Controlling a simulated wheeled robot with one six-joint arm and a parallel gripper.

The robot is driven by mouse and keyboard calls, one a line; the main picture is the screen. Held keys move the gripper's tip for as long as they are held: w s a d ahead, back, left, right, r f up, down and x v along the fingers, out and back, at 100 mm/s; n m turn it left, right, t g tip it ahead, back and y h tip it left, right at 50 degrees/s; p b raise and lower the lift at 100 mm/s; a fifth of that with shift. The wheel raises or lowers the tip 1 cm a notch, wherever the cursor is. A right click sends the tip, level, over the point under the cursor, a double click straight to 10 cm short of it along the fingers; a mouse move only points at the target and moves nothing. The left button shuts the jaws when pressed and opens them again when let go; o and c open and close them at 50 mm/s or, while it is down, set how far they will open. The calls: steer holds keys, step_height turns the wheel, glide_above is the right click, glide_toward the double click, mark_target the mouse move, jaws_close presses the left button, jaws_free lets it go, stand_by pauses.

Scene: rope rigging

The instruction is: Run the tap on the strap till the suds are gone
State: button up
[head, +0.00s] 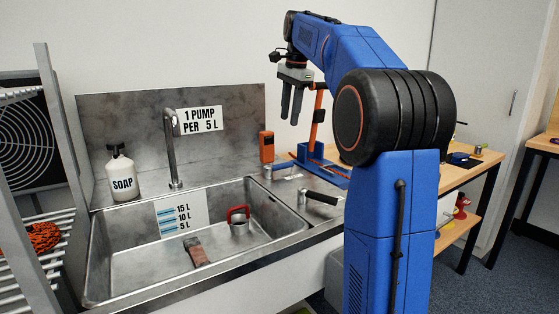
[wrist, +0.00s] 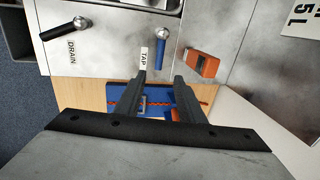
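A small brown-and-grey piece that looks like the strap (head: 197,252) lies on the floor of the steel sink (head: 125,275); I see no clear suds or water on it. The tap spout (head: 172,150) stands over the sink's back edge, with no stream visible. The blue-handled tap lever (head: 283,166) is right of the sink; in the wrist view it (wrist: 162,30) is beside a TAP label. The black-handled drain lever (head: 320,197) is nearer the front. My gripper (head: 291,120) is raised above the counter's right end, empty, with its fingers (wrist: 160,80) apart.
A red-handled piece (head: 238,216) stands in the sink. A soap bottle (head: 121,173) is at its back left. An orange device (head: 266,146) stands behind the levers. A blue stand (head: 327,173) with an orange post is to the right. A wire rack (head: 45,180) borders the left.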

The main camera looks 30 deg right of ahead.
mark_target(284, 164)
steer(key=w+f, duration=0.1)
steer(key=f, duration=0.4)
steer(key=w+f, duration=0.1)
steer(key=f, duration=0.5)
steer(key=w+f, duration=0.1)
steer(key=f, duration=0.5)
steer(key=shift+w+a, duration=0.1)
jaws_close()
